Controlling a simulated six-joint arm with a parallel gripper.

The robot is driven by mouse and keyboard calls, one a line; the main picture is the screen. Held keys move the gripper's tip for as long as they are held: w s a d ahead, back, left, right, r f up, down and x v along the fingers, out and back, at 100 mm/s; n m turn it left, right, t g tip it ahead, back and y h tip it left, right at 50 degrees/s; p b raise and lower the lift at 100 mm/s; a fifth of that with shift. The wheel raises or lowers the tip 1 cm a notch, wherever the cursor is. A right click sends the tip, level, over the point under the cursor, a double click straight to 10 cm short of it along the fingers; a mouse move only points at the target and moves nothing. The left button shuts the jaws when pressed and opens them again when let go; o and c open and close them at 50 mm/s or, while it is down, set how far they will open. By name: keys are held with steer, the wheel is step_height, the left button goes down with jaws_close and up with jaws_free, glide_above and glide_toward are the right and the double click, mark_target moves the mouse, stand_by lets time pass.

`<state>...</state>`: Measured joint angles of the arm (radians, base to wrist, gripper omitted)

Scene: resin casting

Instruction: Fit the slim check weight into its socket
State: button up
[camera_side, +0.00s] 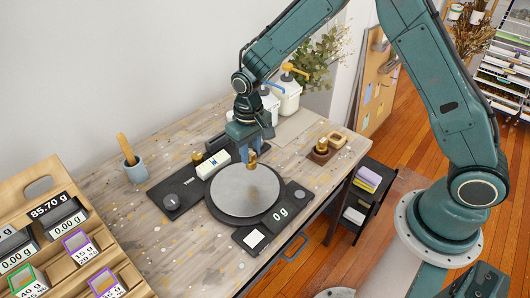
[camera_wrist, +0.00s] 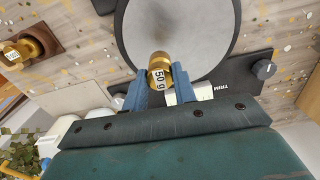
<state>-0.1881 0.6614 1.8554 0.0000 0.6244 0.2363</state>
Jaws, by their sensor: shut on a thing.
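My gripper (camera_side: 251,146) is shut on a small brass check weight (camera_side: 252,161), with the blue fingers on either side of it. In the wrist view the weight (camera_wrist: 160,72) shows a label reading 50 g between the fingertips (camera_wrist: 158,88). It is over the far edge of the round grey scale plate (camera_side: 245,188); whether it touches the plate is hard to tell. A brown wooden block (camera_side: 314,159) stands right of the scale with brass pieces (camera_side: 322,146) at it. It also shows in the wrist view (camera_wrist: 47,40). Any empty socket is not clear.
The scale display (camera_side: 280,212) reads 0 g. A white box (camera_side: 213,163) and a black TRIM panel (camera_side: 175,193) lie left of the plate. Another brass weight (camera_side: 197,158) stands behind. Pump bottles (camera_side: 288,95) stand at the back.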

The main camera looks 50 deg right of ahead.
steer(key=s+d+m, duration=0.1)
steer(key=s+d, duration=0.1)
steer(key=d, duration=0.9)
steer(key=s+d+m, duration=0.2)
steer(key=s+d, duration=0.1)
steer(key=d, duration=0.8)
steer(key=s+d+m, duration=0.2)
steer(key=d, duration=0.9)
steer(key=shift+s+f, duration=0.35)
steer(key=shift+f, duration=0.05)
steer(key=shift+f, duration=0.1)
steer(key=shift+f, duration=2)
steer(key=shift+f, duration=1.25)
steer(key=o, duration=1.1)
steer(key=shift+c, duration=0.2)
steer(key=shift+r, duration=0.15)
